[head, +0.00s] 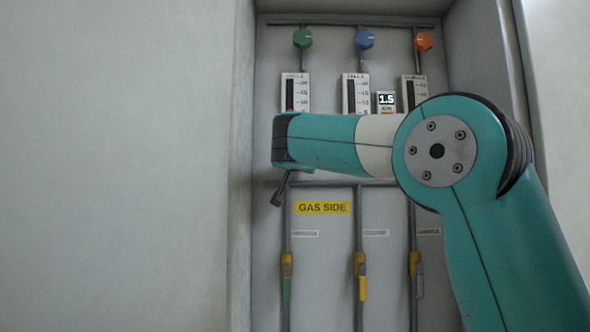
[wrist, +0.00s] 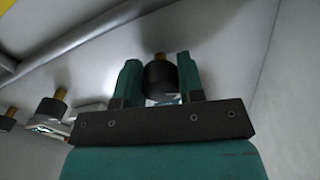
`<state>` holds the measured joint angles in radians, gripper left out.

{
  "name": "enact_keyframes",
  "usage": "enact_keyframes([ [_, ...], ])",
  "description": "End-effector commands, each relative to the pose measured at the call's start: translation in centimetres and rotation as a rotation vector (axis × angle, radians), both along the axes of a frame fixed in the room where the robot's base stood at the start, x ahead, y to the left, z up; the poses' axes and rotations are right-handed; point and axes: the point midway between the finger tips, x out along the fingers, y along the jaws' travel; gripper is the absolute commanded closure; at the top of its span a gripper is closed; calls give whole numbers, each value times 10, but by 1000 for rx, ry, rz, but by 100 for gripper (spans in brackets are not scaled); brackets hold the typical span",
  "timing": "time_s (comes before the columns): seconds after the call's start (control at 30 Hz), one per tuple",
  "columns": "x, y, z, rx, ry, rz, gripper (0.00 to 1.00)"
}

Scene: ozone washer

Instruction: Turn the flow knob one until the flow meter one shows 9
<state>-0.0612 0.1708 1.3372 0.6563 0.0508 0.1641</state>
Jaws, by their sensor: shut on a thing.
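In the wrist view, my gripper (wrist: 158,72) has its two teal fingers on either side of a black round knob (wrist: 161,79) with a brass stem, shut on it. This knob is the rightmost of three in that view. In the head view my arm hides the gripper and the knobs. The left flow meter (head: 295,92) stands above my arm, its lower end covered; its level is too small to read. A small digital display (head: 386,99) between the middle and right meters reads 1.5.
Two more black knobs, a nearer one (wrist: 47,108) and a farther one (wrist: 8,118), lie left in the wrist view. Above the meters are green (head: 303,38), blue (head: 364,39) and orange (head: 424,42) knobs. Cabinet walls flank the panel.

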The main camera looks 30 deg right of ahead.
Motion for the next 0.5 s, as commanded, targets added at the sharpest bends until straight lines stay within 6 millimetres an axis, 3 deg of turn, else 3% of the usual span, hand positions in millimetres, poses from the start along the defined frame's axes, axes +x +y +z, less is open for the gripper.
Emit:
enact_keyframes([
  [0.5,0,1,-1,339,-233,0,88],
])
